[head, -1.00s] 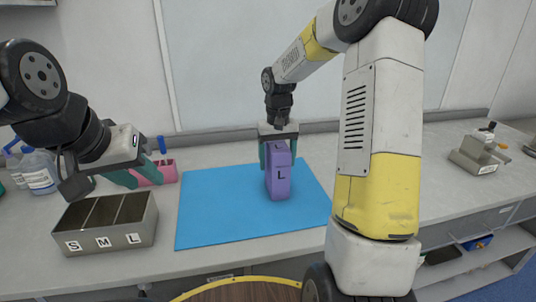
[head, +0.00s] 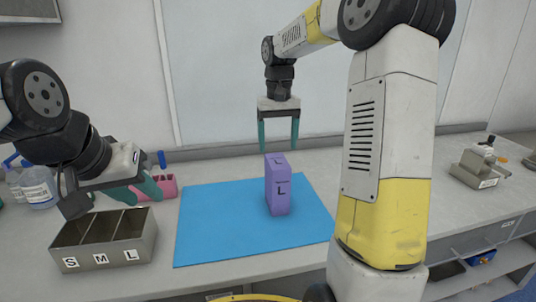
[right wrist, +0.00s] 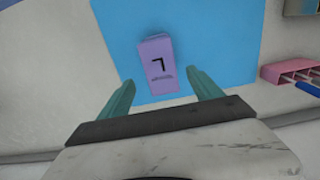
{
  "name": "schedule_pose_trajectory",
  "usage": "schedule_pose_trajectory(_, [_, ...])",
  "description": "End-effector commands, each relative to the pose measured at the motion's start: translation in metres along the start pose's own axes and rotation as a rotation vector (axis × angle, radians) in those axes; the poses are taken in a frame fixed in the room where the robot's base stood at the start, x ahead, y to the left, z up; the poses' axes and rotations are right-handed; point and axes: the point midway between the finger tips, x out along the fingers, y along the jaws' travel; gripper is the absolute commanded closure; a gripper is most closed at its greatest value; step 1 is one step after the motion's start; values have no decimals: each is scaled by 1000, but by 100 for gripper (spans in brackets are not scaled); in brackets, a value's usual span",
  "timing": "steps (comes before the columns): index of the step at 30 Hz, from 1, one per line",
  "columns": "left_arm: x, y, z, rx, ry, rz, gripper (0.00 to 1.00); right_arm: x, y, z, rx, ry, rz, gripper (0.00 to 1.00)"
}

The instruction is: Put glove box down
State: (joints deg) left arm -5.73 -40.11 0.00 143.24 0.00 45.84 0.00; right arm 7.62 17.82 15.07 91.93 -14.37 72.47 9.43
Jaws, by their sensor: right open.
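The purple glove box (head: 279,190), marked L, stands upright on the blue mat (head: 215,225) in the head view. It also shows in the right wrist view (right wrist: 157,60), ahead of the fingers. My right gripper (head: 278,140) is open and empty above the box, with its green fingertips clear of it. In the right wrist view my right gripper (right wrist: 165,85) has its fingers spread apart, with nothing between them. My left gripper (head: 143,190) hangs over the back of the metal tray at the left; its green fingers show partly and look apart, with nothing seen between them.
A metal tray (head: 140,235) with compartments marked S, M and L stands left of the mat. Behind it are a pink holder (head: 168,188) and clear bottles (head: 38,185). A metal device (head: 478,167) stands at the right. The mat around the box is free.

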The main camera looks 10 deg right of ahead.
Motion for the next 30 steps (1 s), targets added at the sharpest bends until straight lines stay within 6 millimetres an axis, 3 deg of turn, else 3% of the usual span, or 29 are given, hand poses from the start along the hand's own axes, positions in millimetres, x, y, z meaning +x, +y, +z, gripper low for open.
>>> schedule_pose_trajectory(4, [0, 0, 0, 0, 0, 0, 64, -14, -2, 6, -4, 15, 0, 26])
schedule_pose_trajectory(7, [0, 0, 0, 0, 0, 0, 64, -28, -5, 26, -14, 57, 1, 26])
schedule_pose_trajectory(15, [0, 0, 0, 0, 0, 0, 64, -61, -17, 129, -32, 273, -39, 26])
schedule_pose_trajectory(21, [0, 0, 0, 0, 0, 0, 64, -54, -24, 200, -28, 435, -107, 26])
schedule_pose_trajectory(24, [0, 0, 0, 0, 0, 0, 64, -46, -27, 224, -26, 494, -139, 26])
schedule_pose_trajectory(30, [0, 0, 0, 0, 0, 0, 64, -35, -31, 244, -22, 549, -173, 26])
